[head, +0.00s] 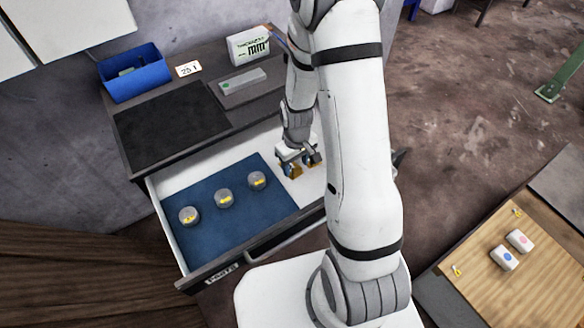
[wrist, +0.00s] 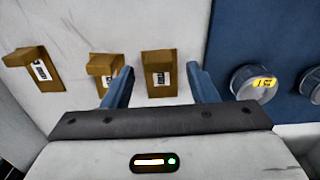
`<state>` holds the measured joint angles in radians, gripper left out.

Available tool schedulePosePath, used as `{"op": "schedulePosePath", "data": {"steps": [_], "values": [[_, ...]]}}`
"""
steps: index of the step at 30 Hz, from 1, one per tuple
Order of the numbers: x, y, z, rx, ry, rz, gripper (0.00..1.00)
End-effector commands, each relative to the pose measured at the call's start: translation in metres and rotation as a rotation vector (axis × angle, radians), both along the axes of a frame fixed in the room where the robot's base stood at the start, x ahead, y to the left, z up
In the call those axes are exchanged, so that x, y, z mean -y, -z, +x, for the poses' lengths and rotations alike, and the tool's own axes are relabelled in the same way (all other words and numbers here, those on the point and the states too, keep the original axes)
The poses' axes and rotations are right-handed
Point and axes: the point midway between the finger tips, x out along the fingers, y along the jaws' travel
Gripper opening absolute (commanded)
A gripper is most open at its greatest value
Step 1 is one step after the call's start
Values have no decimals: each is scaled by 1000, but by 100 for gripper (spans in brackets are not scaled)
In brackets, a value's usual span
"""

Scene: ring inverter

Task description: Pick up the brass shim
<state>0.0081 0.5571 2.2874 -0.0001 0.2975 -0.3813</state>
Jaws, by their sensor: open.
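Three brass blocks with small white labels stand in a row on the bare white drawer floor in the wrist view: a left one (wrist: 32,66), a middle one (wrist: 101,66) and a right one (wrist: 158,62). Which of them is the brass shim I cannot tell. My gripper (wrist: 161,76) is open, with its blue fingers on either side of the right block in the picture. The left finger overlaps the edge of the middle block. In the head view my gripper (head: 300,160) is low over the drawer and partly hides the brass blocks (head: 292,171).
Three grey round pieces with yellow labels (head: 223,198) sit on a blue mat (head: 240,233) in the open drawer (head: 160,188). A blue bin (head: 134,77) and a white box (head: 248,46) stand on the cabinet top. A wooden board (head: 500,285) lies at lower right.

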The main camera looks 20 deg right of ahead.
Motion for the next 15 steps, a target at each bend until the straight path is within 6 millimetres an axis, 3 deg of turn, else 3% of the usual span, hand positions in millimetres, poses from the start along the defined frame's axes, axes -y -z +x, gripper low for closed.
{"op": "schedulePosePath", "data": {"steps": [6,15], "values": [[0,21,0,-2,0,0,53],[0,24,1,1,-1,0,53]]}}
